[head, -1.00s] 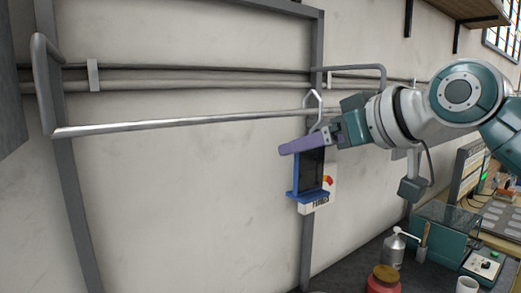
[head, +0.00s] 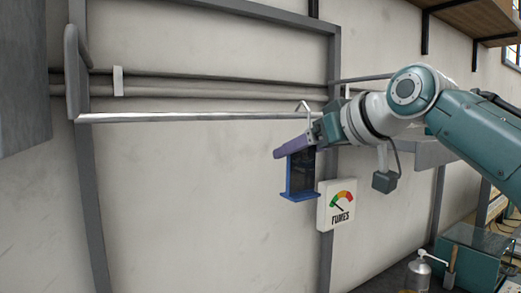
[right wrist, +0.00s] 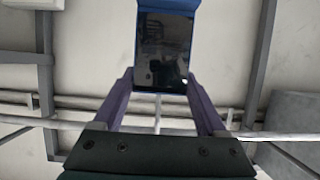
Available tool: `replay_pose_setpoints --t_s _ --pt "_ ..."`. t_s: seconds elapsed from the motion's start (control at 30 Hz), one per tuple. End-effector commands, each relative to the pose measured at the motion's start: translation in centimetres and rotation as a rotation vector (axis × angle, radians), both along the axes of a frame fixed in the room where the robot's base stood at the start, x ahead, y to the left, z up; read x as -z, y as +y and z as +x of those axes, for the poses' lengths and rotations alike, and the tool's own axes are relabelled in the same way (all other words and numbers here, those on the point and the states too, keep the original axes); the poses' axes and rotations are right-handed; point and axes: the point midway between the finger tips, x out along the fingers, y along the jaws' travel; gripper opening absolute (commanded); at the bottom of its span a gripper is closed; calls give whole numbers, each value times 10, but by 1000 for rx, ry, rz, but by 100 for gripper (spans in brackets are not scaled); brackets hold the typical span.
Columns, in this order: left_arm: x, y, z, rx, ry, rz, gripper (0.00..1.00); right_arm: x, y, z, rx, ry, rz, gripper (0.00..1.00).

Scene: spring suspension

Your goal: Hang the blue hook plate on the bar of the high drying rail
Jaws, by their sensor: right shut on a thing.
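The blue hook plate (head: 300,175) has a dark panel, a blue lower ledge and a bent grey wire hook (head: 303,106) at its top. My right gripper (head: 281,152), with purple fingers, is shut on the plate near its upper part. In the right wrist view, the plate (right wrist: 165,50) shows between the fingers. The bar of the high drying rail (head: 190,117) runs across the wall. The hook's top shows above the bar's line near its right end; I cannot tell whether it is over the bar or in front of it. My left gripper is not in view.
A fumes gauge sign (head: 336,205) is on the wall just right of the plate. Pipes (head: 200,88) run along the wall behind the bar. A wooden shelf (head: 480,20) is at upper right. A pump bottle (head: 418,277) stands below.

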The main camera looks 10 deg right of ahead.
Motion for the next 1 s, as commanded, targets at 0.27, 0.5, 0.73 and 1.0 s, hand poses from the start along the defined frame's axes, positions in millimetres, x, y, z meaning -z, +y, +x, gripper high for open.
replay_pose_setpoints --t_s 0.27,0.5,0.73,1.0 --pt "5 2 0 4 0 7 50 7 0 0 1 -2 0 6" --pt "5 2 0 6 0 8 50 7 0 0 1 -2 0 76" --pt "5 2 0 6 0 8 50 7 0 0 1 -1 0 100" --pt "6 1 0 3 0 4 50 8 -1 -1 1 1 -1 100"
